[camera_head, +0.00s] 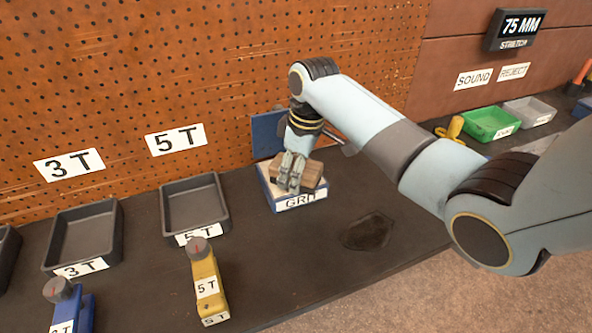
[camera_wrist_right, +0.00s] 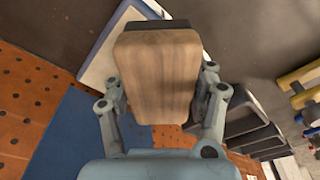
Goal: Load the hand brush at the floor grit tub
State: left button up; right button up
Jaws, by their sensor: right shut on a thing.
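The hand brush (camera_head: 312,174) is a brown wooden block. My right gripper (camera_head: 291,180) is shut on it, over the grit tub (camera_head: 282,207), a blue and white box labelled GRIT on the bench. In the right wrist view the brush (camera_wrist_right: 157,75) sits between both fingers of the gripper (camera_wrist_right: 165,95), with a dark strip at its far end. The tub's pale rim and blue edge (camera_wrist_right: 98,62) show behind it. Whether the brush touches the grit is hidden. My left gripper is not in view.
Grey trays labelled 3T (camera_head: 85,235) and 5T (camera_head: 195,205) stand left of the tub. A yellow 5T tool (camera_head: 205,285) and a blue 3T tool (camera_head: 70,305) stand in front. A dark patch (camera_head: 368,232) marks the bench right of the tub. Green (camera_head: 490,124) and grey (camera_head: 530,110) trays sit far right.

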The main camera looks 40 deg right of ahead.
aim_at(293, 164)
jog(key=shift+s+p, duration=0.1)
jog(key=shift+p, duration=0.25)
dwell(1.2)
notch_tip(293, 164, up, 7)
jog(key=p, duration=0.8)
dwell(0.6)
